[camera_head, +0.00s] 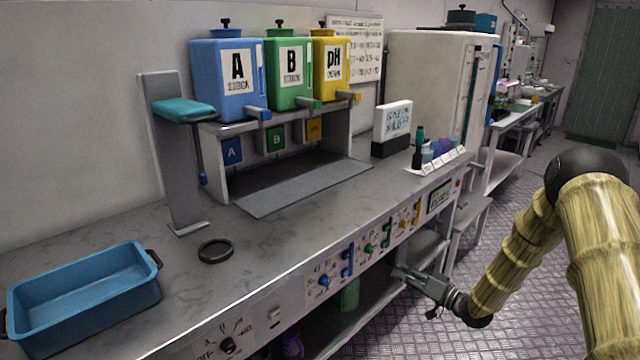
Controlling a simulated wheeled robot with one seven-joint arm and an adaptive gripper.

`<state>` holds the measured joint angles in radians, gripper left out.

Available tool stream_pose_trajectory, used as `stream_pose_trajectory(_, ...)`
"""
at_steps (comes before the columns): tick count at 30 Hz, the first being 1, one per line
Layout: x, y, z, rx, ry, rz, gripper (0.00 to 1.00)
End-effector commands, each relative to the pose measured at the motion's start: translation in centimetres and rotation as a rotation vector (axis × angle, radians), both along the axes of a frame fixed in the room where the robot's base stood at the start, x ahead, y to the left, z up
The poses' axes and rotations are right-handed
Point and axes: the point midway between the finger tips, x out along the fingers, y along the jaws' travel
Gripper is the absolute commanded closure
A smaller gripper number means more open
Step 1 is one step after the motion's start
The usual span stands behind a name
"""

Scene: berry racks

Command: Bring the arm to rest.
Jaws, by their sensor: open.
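My arm comes in from the right edge, bends down and reaches left in front of the bench. My gripper (403,275) is at its end, low by the bench's front edge, below the row of coloured knobs. It looks empty with its jaws apart, though it is small in the picture. I cannot tell whether it touches the bench front.
The grey bench (300,240) carries a blue tray (85,316), a black ring (215,250), and blue (228,105), green (290,95) and yellow (341,80) tanks on a stand. Shelves lie under the bench.

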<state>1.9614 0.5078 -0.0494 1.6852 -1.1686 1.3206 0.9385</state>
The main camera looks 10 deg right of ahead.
Motion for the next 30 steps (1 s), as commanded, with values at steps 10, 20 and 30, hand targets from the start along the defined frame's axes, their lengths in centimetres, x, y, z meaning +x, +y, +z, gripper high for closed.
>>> stream_pose_trajectory(10,-10.8,8.7,-10.9,-0.265,0.346,-0.132,0.51)
stream_pose_trajectory(20,-28.1,12.7,-17.5,-0.588,0.719,-0.107,0.51)
stream_pose_trajectory(30,-46.5,13.4,-17.3,-0.879,1.062,0.025,0.51)
